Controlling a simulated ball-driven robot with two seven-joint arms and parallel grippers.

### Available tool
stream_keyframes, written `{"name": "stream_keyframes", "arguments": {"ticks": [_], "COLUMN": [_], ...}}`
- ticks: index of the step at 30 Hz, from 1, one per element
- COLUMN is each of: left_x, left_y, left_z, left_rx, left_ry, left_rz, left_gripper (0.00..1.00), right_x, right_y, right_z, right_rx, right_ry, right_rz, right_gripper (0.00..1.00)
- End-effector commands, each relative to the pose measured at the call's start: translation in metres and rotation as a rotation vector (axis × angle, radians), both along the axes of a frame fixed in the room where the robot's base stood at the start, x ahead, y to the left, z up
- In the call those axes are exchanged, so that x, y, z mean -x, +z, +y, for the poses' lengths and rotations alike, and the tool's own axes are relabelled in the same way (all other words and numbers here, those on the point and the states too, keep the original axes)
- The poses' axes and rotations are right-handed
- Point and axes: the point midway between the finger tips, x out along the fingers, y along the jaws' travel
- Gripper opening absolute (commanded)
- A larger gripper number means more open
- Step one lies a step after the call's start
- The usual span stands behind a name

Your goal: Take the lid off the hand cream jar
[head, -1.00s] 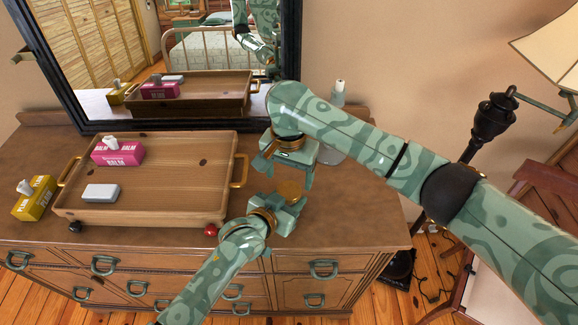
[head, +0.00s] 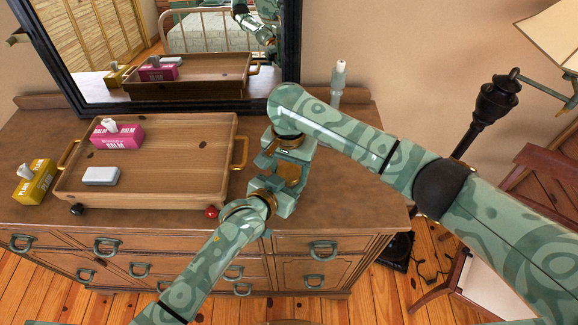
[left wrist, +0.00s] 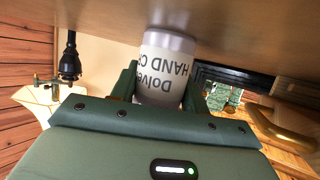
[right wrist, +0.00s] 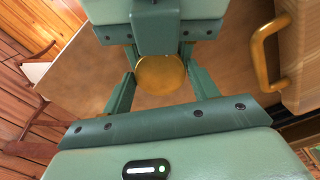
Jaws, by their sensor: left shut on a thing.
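The hand cream jar (left wrist: 165,65) is pale with dark lettering and a grey base; it appears upside down in the left wrist view. My left gripper (head: 280,200) is shut around its sides, and the jar stands at or just above the dresser top. The jar's round gold lid (right wrist: 160,75) shows from above in the right wrist view and between the grippers in the head view (head: 291,172). My right gripper (right wrist: 161,72) is open, with one fingertip on each side of the lid. The jar's body is mostly hidden in the head view.
On the dresser (head: 330,210), left of the grippers, is a wooden tray (head: 190,180) holding a pink balm box (head: 117,135) and a grey-white block (head: 101,176). A yellow box (head: 35,183) stands at far left. A bottle (head: 338,82) stands behind my right arm.

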Motion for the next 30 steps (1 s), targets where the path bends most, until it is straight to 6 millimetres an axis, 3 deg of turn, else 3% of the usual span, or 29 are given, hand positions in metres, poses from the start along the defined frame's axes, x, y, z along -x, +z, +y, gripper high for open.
{"name": "stream_keyframes", "arguments": {"ticks": [10, 23, 27, 30], "left_x": [0.000, 0.000, 0.000, 0.000], "left_y": [-0.002, -0.002, -0.002, -0.002], "left_z": [0.001, 0.001, 0.001, 0.001], "left_rx": [-0.004, -0.003, -0.003, -0.003], "left_ry": [0.001, 0.001, 0.001, 0.001], "left_rz": [0.003, 0.003, 0.003, 0.003], "left_gripper": [0.00, 0.00, 0.00, 0.00], "right_x": [0.000, -0.001, -0.002, 0.000], "right_y": [0.002, 0.052, 0.076, 0.077], "right_z": [0.000, 0.000, 0.000, 0.000], "right_rx": [0.000, 0.000, 0.000, 0.001], "right_ry": [0.000, 0.001, 0.001, 0.000], "right_rz": [-0.001, -0.004, -0.006, 0.001], "right_gripper": [0.74, 0.74, 0.74, 0.74]}}
